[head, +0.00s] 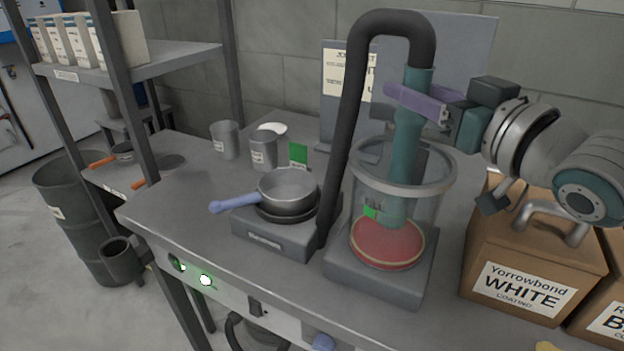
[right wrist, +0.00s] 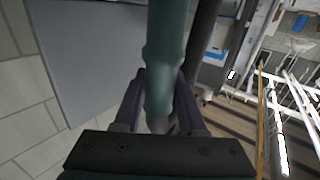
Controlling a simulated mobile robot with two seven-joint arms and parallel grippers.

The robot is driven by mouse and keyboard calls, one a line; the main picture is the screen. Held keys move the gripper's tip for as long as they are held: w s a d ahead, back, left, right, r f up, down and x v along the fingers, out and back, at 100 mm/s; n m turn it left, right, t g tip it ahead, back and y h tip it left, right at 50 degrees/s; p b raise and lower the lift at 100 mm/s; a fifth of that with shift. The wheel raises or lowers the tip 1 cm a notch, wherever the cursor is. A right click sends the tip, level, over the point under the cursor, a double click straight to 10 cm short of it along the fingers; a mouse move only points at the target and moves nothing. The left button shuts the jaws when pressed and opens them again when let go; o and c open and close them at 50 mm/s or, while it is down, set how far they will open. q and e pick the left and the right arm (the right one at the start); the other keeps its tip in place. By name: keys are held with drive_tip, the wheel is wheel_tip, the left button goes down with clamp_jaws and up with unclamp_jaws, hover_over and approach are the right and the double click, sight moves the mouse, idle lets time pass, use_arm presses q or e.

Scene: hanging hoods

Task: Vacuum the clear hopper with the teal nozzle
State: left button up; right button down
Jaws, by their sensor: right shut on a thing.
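The clear hopper (head: 343,214) stands on a grey base on the bench, with red material (head: 385,243) in its bottom. The teal nozzle (head: 409,135) hangs upright from a black hose (head: 350,120) and reaches down through the hopper's open top, its lower end at or close above the red material. My right gripper (head: 405,98) is shut on the nozzle's upper part, above the hopper rim. In the right wrist view the nozzle (right wrist: 166,60) passes between the two purple fingers (right wrist: 160,105). My left gripper is not in view.
A pan with a blue handle (head: 287,189) sits on a scale (head: 268,237) left of the hopper. Metal cups (head: 263,151) stand behind it. A box labelled WHITE (head: 530,265) stands at the right, with a metal scoop (head: 548,219) on top. Green lights (head: 205,280) glow on the bench front.

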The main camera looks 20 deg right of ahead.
drive_tip(key=shift+f, duration=0.4)
drive_tip(key=shift+f+b, duration=0.8)
drive_tip(key=shift+b, duration=0.1)
idle(0.6)
idle(0.4)
idle(0.4)
wheel_tip(320, 180, up, 4)
drive_tip(key=p, duration=0.4)
wheel_tip(320, 180, up, 7)
drive_tip(key=p, duration=0.7)
drive_tip(key=shift+r+p, duration=0.1)
drive_tip(key=shift+p, duration=0.25)
wheel_tip(320, 180, up, 7)
drive_tip(key=p, duration=0.6)
drive_tip(key=shift+p, duration=0.4)
